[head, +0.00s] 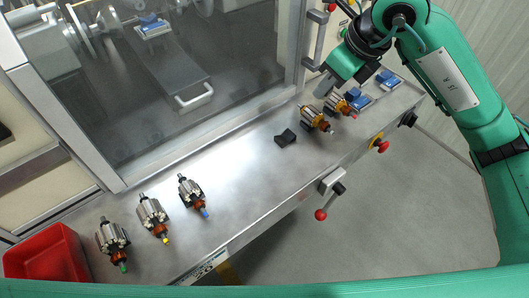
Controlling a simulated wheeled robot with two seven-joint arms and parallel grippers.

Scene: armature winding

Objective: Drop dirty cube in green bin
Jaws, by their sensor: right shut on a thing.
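I can make out no cube and no green bin in the head view; the only bin is a red one (50,257) at the lower left. My right gripper (327,90) is over the far right part of the steel bench, close to an armature (338,104). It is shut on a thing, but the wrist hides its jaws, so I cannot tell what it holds. Another armature (316,119) lies just left of it. A small black block (285,138) sits alone on the bench. My left gripper is out of view.
Blue-topped fixtures (360,98) sit at the right end. Glass doors with a handle (318,40) back the bench (240,180). Red knobs (321,214) stick out from its front. The bench middle is clear.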

